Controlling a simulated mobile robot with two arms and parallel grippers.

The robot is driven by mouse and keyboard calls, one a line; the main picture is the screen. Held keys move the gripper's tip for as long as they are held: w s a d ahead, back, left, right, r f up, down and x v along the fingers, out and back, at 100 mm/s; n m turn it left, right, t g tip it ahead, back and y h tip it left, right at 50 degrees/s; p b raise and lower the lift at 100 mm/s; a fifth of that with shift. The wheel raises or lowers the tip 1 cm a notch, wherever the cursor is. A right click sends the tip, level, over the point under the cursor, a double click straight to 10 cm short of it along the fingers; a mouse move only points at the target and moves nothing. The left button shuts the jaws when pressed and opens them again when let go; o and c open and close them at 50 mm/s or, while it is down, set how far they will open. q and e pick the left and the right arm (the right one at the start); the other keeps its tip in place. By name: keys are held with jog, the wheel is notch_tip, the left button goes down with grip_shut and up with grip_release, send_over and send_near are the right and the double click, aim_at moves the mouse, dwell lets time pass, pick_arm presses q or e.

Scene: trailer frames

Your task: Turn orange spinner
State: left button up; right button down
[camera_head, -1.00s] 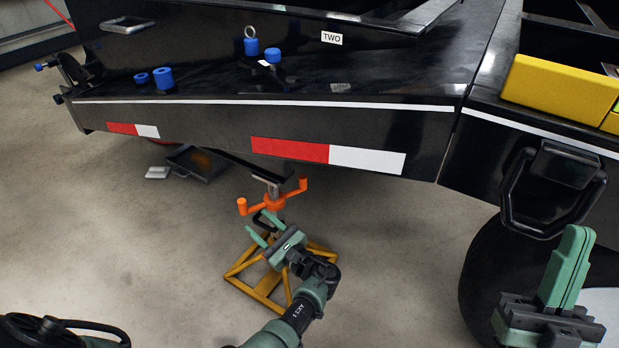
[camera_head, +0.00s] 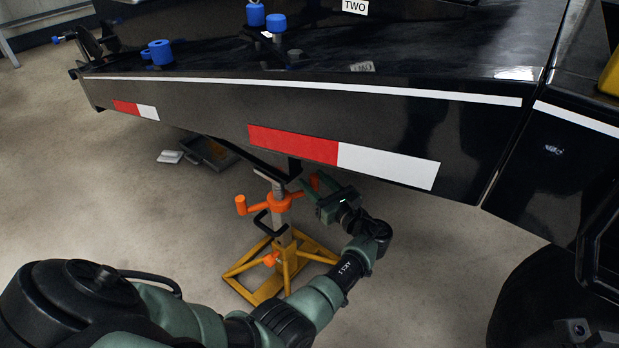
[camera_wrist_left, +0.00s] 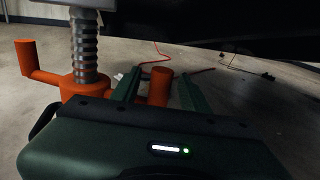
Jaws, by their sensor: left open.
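The orange spinner (camera_head: 278,202) sits on the threaded post of a yellow jack stand (camera_head: 262,284) under the black trailer frame. It has two arms with upright handles. My left gripper (camera_head: 311,184) is at its right-hand handle. In the left wrist view, the spinner (camera_wrist_left: 80,88) is on the left, and its near handle (camera_wrist_left: 159,88) stands between the two green fingers of my left gripper (camera_wrist_left: 160,92). The fingers are apart, with gaps to the handle on both sides. My right gripper is not clearly in view; only a dark part shows at the lower right corner.
The black trailer frame (camera_head: 380,115) hangs close above the spinner and gripper. A dark tray (camera_head: 212,153) lies on the floor behind the stand. A black wheel (camera_head: 540,300) is at the lower right. The floor left of the stand is clear.

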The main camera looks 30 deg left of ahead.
pick_arm(q)
jog(key=shift+b+x, duration=0.4)
jog(key=shift+x, duration=1.25)
grip_shut()
